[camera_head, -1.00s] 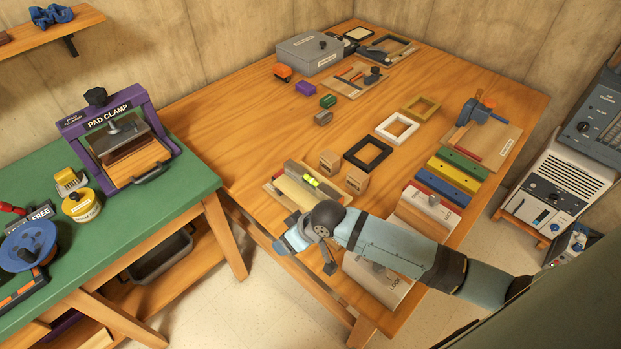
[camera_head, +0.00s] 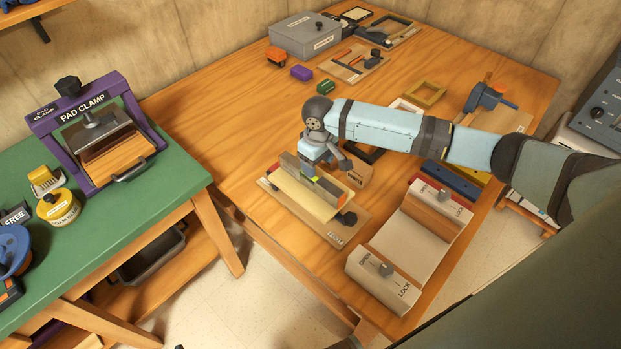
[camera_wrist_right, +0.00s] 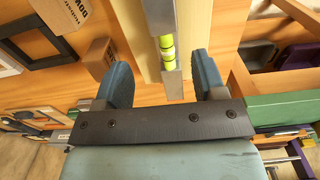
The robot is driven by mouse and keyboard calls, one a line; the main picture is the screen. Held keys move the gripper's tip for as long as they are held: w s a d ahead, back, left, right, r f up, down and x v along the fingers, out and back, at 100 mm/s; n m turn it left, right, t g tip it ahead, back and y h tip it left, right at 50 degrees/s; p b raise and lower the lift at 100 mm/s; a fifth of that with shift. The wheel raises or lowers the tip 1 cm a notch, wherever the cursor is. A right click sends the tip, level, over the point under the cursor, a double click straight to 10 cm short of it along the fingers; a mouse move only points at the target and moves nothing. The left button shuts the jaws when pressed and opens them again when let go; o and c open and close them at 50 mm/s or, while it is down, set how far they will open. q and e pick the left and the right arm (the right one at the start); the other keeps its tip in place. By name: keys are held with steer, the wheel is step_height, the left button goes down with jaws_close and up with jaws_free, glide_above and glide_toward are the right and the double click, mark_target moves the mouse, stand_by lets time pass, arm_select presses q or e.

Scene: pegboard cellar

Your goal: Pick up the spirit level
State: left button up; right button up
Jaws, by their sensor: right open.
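The spirit level (camera_head: 326,194) is a grey bar with a yellow-green vial. In the head view it lies along a cream block on a wooden fixture (camera_head: 275,188), partly hidden by my right gripper (camera_head: 324,168). In the right wrist view the level (camera_wrist_right: 168,58) runs between the two blue fingers of my right gripper (camera_wrist_right: 163,72), which is open. One finger is on each side of the bar, with gaps visible. My left gripper is not in view.
A cream vise-like fixture (camera_head: 420,245) with OPEN and LOCK labels stands right of the level. A wooden block (camera_head: 357,175) is close beside my gripper. The green table (camera_head: 150,195) with the purple pad clamp (camera_head: 42,125) is at left, across a gap.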

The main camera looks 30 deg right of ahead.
mark_target(315, 181)
steer(key=f, duration=0.8)
steer(key=shift+a, duration=0.3)
steer(key=c, duration=1)
steer(key=shift+r, duration=0.1)
steer(key=shift+c, duration=0.9)
steer(key=shift+r, duration=0.1)
